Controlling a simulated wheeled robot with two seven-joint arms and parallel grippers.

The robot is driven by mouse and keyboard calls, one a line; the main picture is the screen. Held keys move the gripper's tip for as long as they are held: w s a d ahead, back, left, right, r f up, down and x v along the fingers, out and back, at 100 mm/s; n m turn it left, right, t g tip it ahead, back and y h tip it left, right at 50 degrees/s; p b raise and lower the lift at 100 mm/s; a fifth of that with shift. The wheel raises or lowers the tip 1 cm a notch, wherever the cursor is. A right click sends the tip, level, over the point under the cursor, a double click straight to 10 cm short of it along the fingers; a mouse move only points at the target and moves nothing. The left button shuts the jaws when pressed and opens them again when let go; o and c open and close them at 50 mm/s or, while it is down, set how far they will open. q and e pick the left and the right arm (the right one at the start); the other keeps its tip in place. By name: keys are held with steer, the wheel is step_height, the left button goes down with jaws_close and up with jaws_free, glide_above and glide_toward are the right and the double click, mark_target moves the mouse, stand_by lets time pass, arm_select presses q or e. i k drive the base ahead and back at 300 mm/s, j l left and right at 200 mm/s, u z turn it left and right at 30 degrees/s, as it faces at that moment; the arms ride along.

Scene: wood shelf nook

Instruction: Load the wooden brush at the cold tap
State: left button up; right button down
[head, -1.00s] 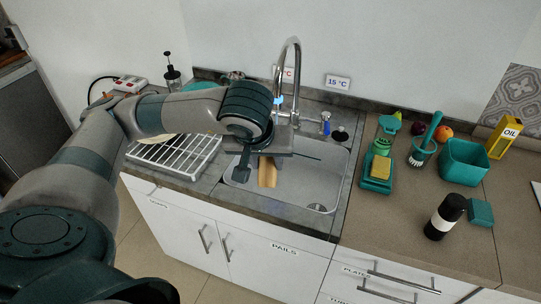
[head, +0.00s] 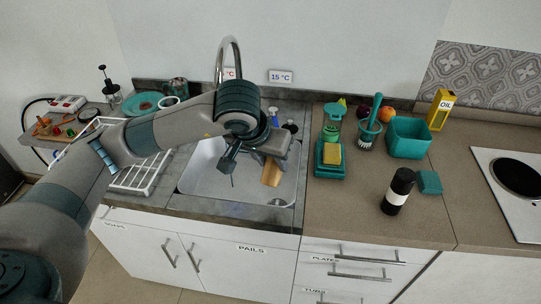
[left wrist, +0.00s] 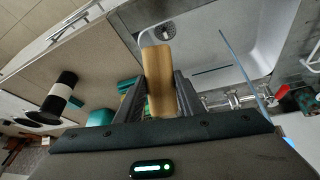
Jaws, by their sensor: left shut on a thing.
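My left gripper (head: 268,157) is shut on the wooden brush (head: 271,173), a tan wooden piece pointing down over the right part of the sink (head: 208,178). In the left wrist view the brush (left wrist: 158,80) stands between the two dark fingers; no bristles can be made out. The cold tap (head: 274,118) has a blue handle under the 15 °C sign (head: 280,76), partly hidden behind my gripper. The curved metal spout (head: 218,60) rises behind my arm. The brush is apart from the tap. My right gripper is not in view.
A white rack (head: 135,178) is left of the sink. The front counter is clear.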

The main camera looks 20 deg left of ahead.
mark_target(273, 112)
steer(key=k+u, duration=0.1)
steer(key=u, duration=0.3)
steer(key=k+u, duration=0.1)
steer(key=u, duration=0.25)
steer(key=k+u, duration=0.1)
steer(key=u, duration=0.65)
steer(key=k, duration=0.05)
